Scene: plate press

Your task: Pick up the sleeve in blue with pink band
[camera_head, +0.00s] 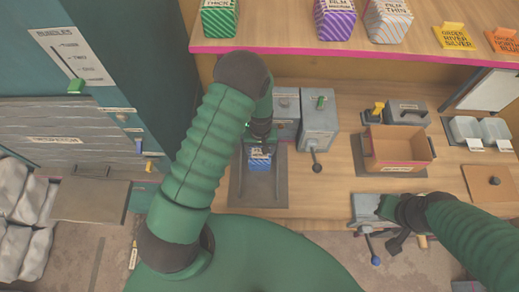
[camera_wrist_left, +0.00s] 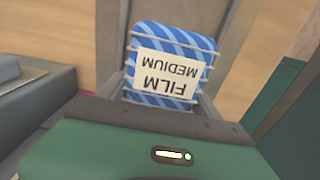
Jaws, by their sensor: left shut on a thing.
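A blue, light-striped sleeve (camera_head: 260,164) with a white label stands over a dark grey tray (camera_head: 240,190) at the front of the bench. In the left wrist view the sleeve (camera_wrist_left: 172,60) has a label reading "FILM MEDIUM", upside down in the picture. I cannot make out a pink band on it. My left gripper (camera_head: 259,149) is shut on this sleeve, with a finger on each side. Whether the sleeve touches the tray is unclear. My right gripper (camera_head: 392,218) is low at the right, by a grey device; its jaw opening is unclear.
An upper shelf (camera_head: 290,47) with a pink edge holds a green-striped box (camera_head: 220,18), a purple box (camera_head: 335,20) and a grey box (camera_head: 388,20). Grey machines (camera_head: 319,125) stand right of the tray. An open brown bin (camera_head: 398,150) is farther right. A teal cabinet is left.

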